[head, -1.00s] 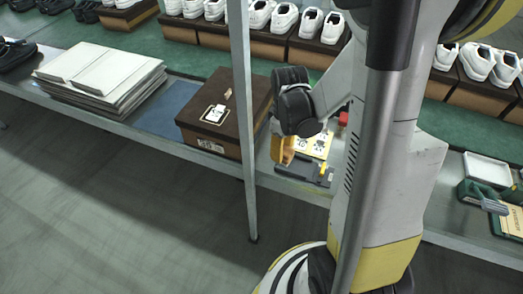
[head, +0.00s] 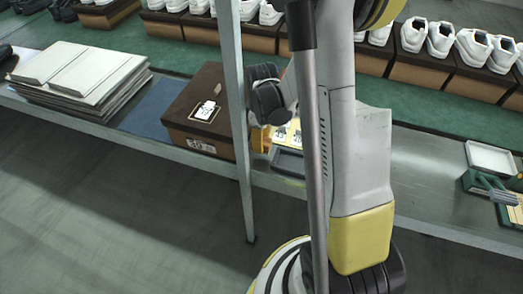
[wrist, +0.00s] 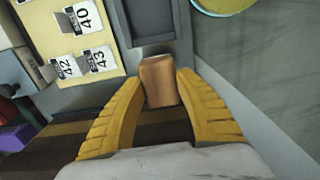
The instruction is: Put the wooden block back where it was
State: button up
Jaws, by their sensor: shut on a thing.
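The wooden block (wrist: 160,80) is small and brown and sits between the two yellow fingertips of my gripper (wrist: 158,88) in the wrist view. The fingers close on it from both sides. The block is above the bench edge, close to a dark grey tray (wrist: 150,22); I cannot tell whether it touches the surface below. In the head view my gripper (head: 262,140) is partly behind the grey post, beside the brown shoe box, and the block is hidden there.
A yellow board with size labels (wrist: 62,38) lies left of the tray. The brown shoe box (head: 200,128) stands left of the grey post (head: 238,120). Stacked pale sheets (head: 80,75) lie farther left. The bench right of my arm (head: 425,165) is mostly clear.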

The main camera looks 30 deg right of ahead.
jog(key=shift+f+b, duration=0.9)
jog(key=shift+f, duration=1)
jog(key=shift+f, duration=0.1)
jog(key=o, duration=1.3)
notch_tip(320, 180, up, 12)
jog(key=p, duration=0.4)
jog(key=shift+p, duration=0.4)
